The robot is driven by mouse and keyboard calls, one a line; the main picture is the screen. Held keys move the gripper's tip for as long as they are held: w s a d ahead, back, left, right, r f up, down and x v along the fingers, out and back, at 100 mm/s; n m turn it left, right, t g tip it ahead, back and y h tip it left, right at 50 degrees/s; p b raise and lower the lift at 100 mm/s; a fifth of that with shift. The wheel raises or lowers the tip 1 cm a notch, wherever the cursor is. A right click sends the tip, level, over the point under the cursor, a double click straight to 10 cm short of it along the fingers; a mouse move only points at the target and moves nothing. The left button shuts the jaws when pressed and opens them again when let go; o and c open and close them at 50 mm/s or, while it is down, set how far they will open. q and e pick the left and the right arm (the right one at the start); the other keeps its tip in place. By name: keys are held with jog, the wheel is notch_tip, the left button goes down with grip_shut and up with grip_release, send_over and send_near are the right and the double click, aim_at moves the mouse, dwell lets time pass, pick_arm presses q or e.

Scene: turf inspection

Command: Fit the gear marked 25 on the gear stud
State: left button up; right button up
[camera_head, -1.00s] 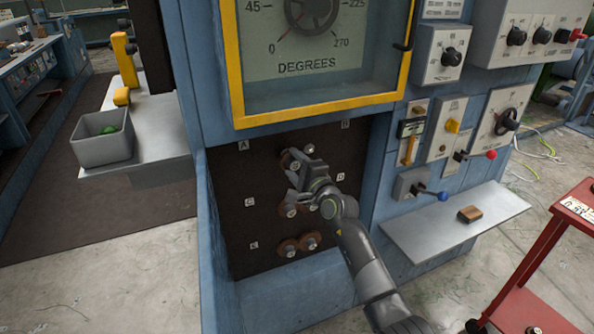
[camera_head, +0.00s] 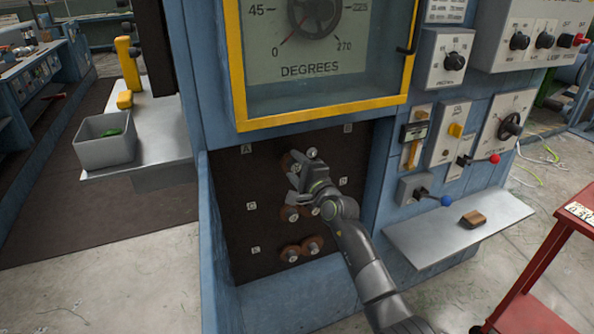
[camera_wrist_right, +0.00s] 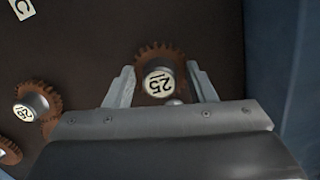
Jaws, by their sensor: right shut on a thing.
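A brown toothed gear marked 25 (camera_wrist_right: 158,84) has a pale metal hub and sits between the two fingers of my right gripper (camera_wrist_right: 161,88) in the right wrist view. In the head view my right gripper (camera_head: 299,174) is in front of the dark panel (camera_head: 232,222), near its upper gears, and hides part of them. A bright round metal end (camera_head: 312,153) shows just above the gripper; I cannot tell whether it is a bare stud or a hub. A small grey round end (camera_wrist_right: 175,102) shows beside the held gear in the wrist view. My left gripper is not in view.
Other brown gears sit on the panel, with a pair (camera_head: 290,253) at the bottom. Another gear (camera_wrist_right: 30,108) is at the wrist view's left. The blue cabinet walls frame the panel.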

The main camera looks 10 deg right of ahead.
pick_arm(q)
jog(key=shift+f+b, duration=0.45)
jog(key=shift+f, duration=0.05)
pick_arm(e)
jog(key=shift+w+a, duration=0.1)
jog(key=shift+w, duration=0.55)
jog(key=o, duration=1.1)
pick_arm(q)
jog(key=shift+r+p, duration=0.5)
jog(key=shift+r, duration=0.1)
pick_arm(e)
jog(key=v, duration=1.7)
jog(key=shift+s, duration=0.2)
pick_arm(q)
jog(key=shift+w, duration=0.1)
